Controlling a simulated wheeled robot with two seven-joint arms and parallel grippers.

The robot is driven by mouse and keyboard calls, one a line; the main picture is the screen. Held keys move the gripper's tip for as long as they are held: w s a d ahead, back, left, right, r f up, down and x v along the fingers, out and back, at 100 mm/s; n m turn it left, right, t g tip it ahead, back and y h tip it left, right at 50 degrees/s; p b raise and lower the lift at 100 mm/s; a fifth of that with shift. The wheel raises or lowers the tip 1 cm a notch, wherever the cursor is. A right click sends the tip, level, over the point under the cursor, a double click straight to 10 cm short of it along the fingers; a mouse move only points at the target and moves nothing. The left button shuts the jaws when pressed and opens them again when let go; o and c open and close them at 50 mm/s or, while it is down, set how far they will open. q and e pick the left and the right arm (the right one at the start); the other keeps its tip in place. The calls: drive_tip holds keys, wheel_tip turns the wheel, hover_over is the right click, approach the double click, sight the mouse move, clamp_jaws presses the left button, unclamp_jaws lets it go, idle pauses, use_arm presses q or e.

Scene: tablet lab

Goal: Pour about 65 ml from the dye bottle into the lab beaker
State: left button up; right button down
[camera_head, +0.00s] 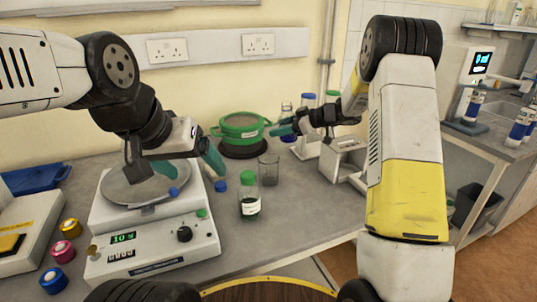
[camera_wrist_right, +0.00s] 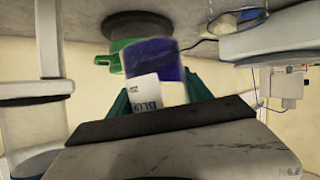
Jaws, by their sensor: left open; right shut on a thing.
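The dye bottle (camera_head: 287,109) holds dark blue liquid and looks roughly upright, without a cap. My right gripper (camera_head: 284,128) is shut on it above the bench, right of the pot and behind the beaker. In the right wrist view the bottle (camera_wrist_right: 155,62) sits between the green fingers, with a white label partly reading "BLU"; its mouth is hidden there. The clear lab beaker (camera_head: 268,169) stands on the bench and looks empty. My left gripper (camera_head: 181,166) is open and empty above the balance pan.
A green-capped bottle (camera_head: 250,205) stands in front of the beaker. A green pot (camera_head: 241,131) sits behind on a dark round plate.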

drive_tip(key=shift+s+a+f+n+t+h, duration=0.1)
drive_tip(key=shift+f+n+t+h, duration=0.2)
drive_tip(key=shift+f+n, duration=0.3)
drive_tip(key=shift+s+n+t+h, duration=0.1)
drive_tip(key=shift+n+t+h, duration=0.3)
drive_tip(key=shift+n, duration=0.2)
drive_tip(key=shift+s+a+f+n+t+h, duration=0.15)
drive_tip(key=shift+f+n, duration=0.15)
drive_tip(key=shift+f, duration=0.15)
drive_tip(key=shift+s+a+f+n+t+h, duration=0.15)
drive_tip(key=shift+f+n, duration=0.15)
drive_tip(key=shift+f, duration=0.15)
drive_tip(key=n+t, duration=0.1)
drive_tip(key=w+d+n+t+h, duration=0.1)
drive_tip(key=shift+w+d+f+n, duration=0.15)
drive_tip(key=shift+w+f+n, duration=0.05)
drive_tip(key=shift+w+n, duration=0.1)
drive_tip(key=shift+w+d+f+n+t+h, duration=0.2)
drive_tip(key=shift+n+t+h, duration=0.2)
drive_tip(key=shift+n+t, duration=0.3)
drive_tip(key=shift+s+a+n+t, duration=0.25)
drive_tip(key=shift+n+t, duration=0.15)
drive_tip(key=shift+n, duration=0.3)
drive_tip(key=shift+n+t+h, duration=0.4)
drive_tip(key=shift+n, duration=0.2)
drive_tip(key=shift+r+p, duration=0.2)
drive_tip(key=shift+p, duration=0.1)
drive_tip(key=shift+w+d, duration=0.15)
